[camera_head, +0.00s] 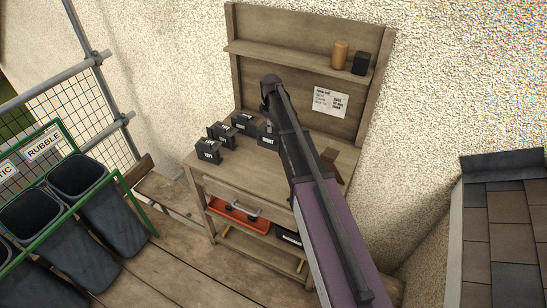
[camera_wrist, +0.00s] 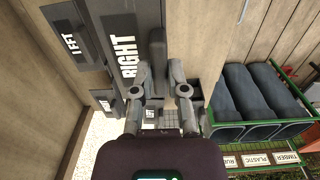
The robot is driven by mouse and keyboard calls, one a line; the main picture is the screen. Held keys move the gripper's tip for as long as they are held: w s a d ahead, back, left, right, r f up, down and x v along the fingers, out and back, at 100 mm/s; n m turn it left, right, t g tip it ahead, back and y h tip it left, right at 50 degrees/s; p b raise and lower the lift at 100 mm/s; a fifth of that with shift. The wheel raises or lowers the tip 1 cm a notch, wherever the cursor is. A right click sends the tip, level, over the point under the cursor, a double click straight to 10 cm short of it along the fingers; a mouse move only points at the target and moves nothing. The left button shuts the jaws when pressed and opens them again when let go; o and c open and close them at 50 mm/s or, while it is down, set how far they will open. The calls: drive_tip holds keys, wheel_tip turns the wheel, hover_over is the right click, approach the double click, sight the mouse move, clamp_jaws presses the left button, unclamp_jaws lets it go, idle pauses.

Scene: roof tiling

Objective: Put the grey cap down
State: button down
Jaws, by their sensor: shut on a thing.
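My gripper (camera_wrist: 157,72) is shut on a small dark grey piece, which I take for the grey cap (camera_wrist: 157,46); it shows between the fingertips in the wrist view. In the head view my gripper (camera_head: 270,90) is above the back of the wooden bench (camera_head: 228,172). The cap cannot be told apart from the gripper there. Below, several dark boxes stand on the bench top: one marked RIGHT (camera_head: 268,134), also in the wrist view (camera_wrist: 127,58), and others marked LEFT (camera_head: 208,151). The cap's gap to the bench is unclear.
A shelf above the bench holds a tan cylinder (camera_head: 340,54) and a dark block (camera_head: 360,64). A paper notice (camera_head: 330,101) hangs on the backboard. A red tray (camera_head: 230,215) is under the bench top. Dark bins (camera_head: 83,179) stand left. The bench's front left top looks clear.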

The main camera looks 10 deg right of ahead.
sight(271, 148)
drive_tip(key=shift+f+b, duration=2.95)
drive_tip(key=shift+f, duration=0.15)
drive_tip(key=shift+f+b, duration=1.85)
drive_tip(key=shift+b, duration=0.05)
drive_tip(key=shift+f, duration=0.15)
drive_tip(key=c, duration=0.7)
unclamp_jaws()
drive_tip(key=shift+o, duration=0.2)
drive_tip(key=shift+r, duration=0.2)
wheel_tip(271, 148, up, 12)
drive_tip(key=p, duration=1.2)
